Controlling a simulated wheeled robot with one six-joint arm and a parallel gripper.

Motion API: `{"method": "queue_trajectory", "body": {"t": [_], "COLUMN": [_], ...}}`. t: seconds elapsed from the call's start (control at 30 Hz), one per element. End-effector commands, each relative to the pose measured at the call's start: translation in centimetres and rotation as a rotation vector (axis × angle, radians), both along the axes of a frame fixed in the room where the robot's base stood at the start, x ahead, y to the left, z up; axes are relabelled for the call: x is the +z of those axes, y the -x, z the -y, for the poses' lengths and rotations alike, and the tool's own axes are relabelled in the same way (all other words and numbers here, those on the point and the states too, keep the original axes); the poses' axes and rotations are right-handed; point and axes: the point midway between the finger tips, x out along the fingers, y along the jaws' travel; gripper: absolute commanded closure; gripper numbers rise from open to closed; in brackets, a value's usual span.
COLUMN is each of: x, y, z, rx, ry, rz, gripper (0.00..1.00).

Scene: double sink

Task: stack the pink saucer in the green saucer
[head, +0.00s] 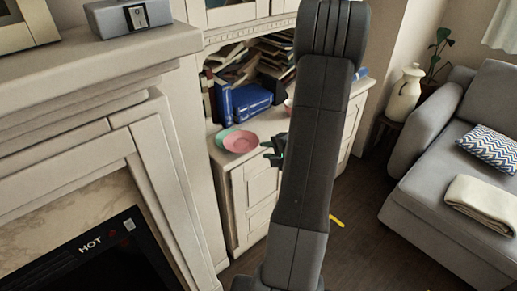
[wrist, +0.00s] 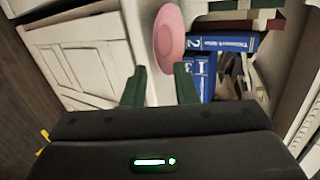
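The pink saucer (head: 241,142) sits on the cabinet top, near its front edge. The green saucer (head: 221,134) shows only as a rim behind and left of it; the pink saucer hides the rest. I cannot tell whether the pink one rests inside it or just overlaps it. In the wrist view the pink saucer (wrist: 170,36) lies beyond the fingertips, and I cannot make out the green one. My gripper (wrist: 160,78) is open and empty. In the head view my gripper (head: 275,150) is just right of the pink saucer, partly hidden by my arm.
Blue books (head: 246,102) stand behind the saucers, with more books piled on the shelf. The cabinet (head: 254,190) front drops below the saucers. A fireplace mantel (head: 95,65) is at left. A sofa (head: 455,190) and a white jug (head: 404,95) are at right.

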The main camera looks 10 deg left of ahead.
Motion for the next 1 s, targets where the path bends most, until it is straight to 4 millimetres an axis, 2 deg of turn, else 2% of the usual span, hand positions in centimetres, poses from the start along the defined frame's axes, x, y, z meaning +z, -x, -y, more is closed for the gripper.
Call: {"method": "queue_trajectory", "body": {"t": [0.1, 0.23, 0.6, 0.63, 0.73, 0.87, 1.0], "x": [0.9, 1.4, 1.6, 1.6, 1.7, 2.2, 2.4], "y": [0.8, 1.3, 1.6, 1.6, 1.6, 1.6, 2.2], "z": [1.3, 2.0, 2.3, 2.3, 2.2, 1.7, 1.1], "rx": [-0.004, -0.002, 0.001, 0.001, 0.019, 0.127, 0.322], "ry": [0.001, 0.0, 0.0, 0.0, 0.003, 0.018, 0.04], "rz": [0.001, 0.001, 0.0, 0.0, 0.003, 0.022, 0.048], "gripper": [0.74, 0.74, 0.74, 0.71, 0.71, 0.71, 0.71]}}
